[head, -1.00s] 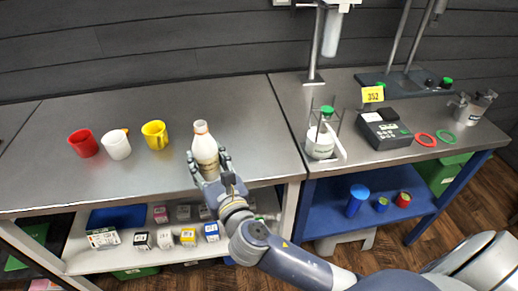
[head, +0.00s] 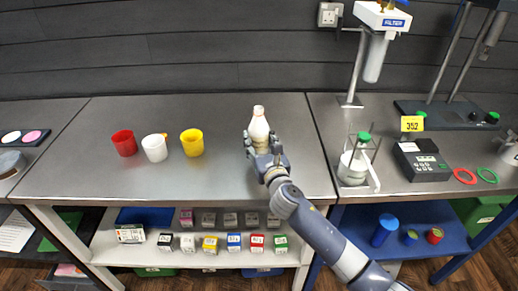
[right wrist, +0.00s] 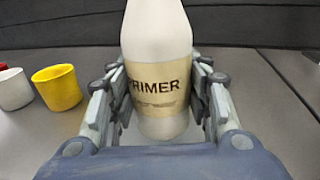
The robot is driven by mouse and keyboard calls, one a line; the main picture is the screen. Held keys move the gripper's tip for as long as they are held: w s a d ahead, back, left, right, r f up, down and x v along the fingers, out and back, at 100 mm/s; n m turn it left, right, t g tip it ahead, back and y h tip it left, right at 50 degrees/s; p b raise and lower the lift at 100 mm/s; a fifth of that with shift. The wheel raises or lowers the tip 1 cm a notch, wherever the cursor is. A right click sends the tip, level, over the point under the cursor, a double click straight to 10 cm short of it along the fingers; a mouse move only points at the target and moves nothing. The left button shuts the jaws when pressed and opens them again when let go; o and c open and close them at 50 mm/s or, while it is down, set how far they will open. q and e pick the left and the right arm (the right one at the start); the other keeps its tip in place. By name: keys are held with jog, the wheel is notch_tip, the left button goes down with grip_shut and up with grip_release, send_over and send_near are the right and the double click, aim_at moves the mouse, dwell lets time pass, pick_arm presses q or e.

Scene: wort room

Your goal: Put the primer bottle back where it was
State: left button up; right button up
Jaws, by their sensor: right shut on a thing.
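The primer bottle (head: 259,126) is white with a cream label reading PRIMER, which shows clearly in the right wrist view (right wrist: 158,80). It is upright at the right part of the left grey bench (head: 90,178). My right gripper (head: 263,144) is shut on the bottle, with a finger on each side of it; the fingers also show in the right wrist view (right wrist: 160,110). Whether the bottle's base touches the bench top is hard to tell. My left gripper is not in view.
Red (head: 124,143), white (head: 154,147) and yellow (head: 192,142) cups stand left of the bottle, with free bench between. On the right bench are a green-capped bottle in a stand (head: 353,165) and a grey device (head: 421,160). Several small boxes (head: 210,243) sit on the shelf below.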

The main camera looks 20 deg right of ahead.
aim_at(259, 150)
jog(key=shift+f+b, duration=0.4)
jog(key=shift+f, duration=1.3)
jog(key=shift+s+f, duration=0.1)
jog(key=shift+f, duration=0.05)
jog(key=o, duration=1.2)
jog(key=shift+s, duration=0.15)
jog(key=s, duration=1.1)
jog(key=shift+s+a+r+b, duration=0.15)
jog(key=shift+s+r+b, duration=0.05)
jog(key=shift+s+b, duration=0.15)
